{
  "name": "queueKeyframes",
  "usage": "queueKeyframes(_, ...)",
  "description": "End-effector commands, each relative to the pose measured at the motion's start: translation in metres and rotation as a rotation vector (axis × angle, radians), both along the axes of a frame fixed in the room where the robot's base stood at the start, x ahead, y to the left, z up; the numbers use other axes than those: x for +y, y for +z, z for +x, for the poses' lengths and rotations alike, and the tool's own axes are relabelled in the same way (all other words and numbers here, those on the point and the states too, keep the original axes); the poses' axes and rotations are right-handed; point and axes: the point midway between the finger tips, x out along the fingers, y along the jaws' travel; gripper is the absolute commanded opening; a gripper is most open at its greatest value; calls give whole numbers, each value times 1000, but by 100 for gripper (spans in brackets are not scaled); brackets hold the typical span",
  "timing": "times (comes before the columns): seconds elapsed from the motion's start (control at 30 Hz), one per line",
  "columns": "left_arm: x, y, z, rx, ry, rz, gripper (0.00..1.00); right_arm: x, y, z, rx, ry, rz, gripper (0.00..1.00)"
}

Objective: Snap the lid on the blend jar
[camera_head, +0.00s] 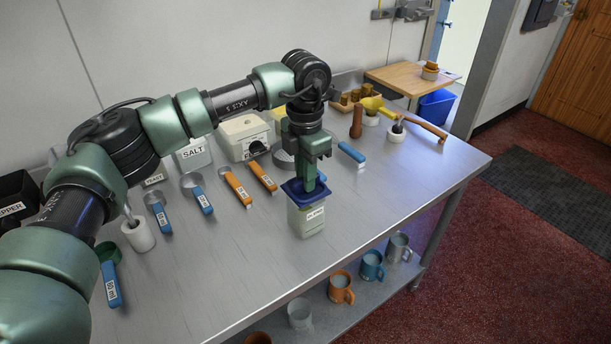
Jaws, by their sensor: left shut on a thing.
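The blend jar (306,220) is a pale, squarish jar with a small label, standing upright near the front edge of the steel table. The dark blue lid (292,190) is at the jar's mouth and reaches out past its sides. I cannot tell whether it is pressed fully down. My left gripper (309,181) points down over the jar, with its fingers shut on the lid and hiding part of it. My right gripper is not in view.
Measuring scoops with blue (201,198) and orange (238,187) handles lie left of the jar. A SALT container (193,153) and a white box (243,135) stand behind. The table right of the jar is clear (400,185). Mugs (341,288) stand on the lower shelf.

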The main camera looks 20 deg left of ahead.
Motion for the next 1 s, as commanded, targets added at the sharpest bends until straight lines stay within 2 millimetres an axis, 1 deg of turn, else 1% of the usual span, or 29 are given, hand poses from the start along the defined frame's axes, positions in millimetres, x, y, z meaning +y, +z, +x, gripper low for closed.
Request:
queueKeyframes(0.53, 0, -1, 0, 0, 0, 0, 0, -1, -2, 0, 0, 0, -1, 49)
queueKeyframes(1.0, 0, -12, 0, 0, 0, 0, 0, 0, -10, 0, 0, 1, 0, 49)
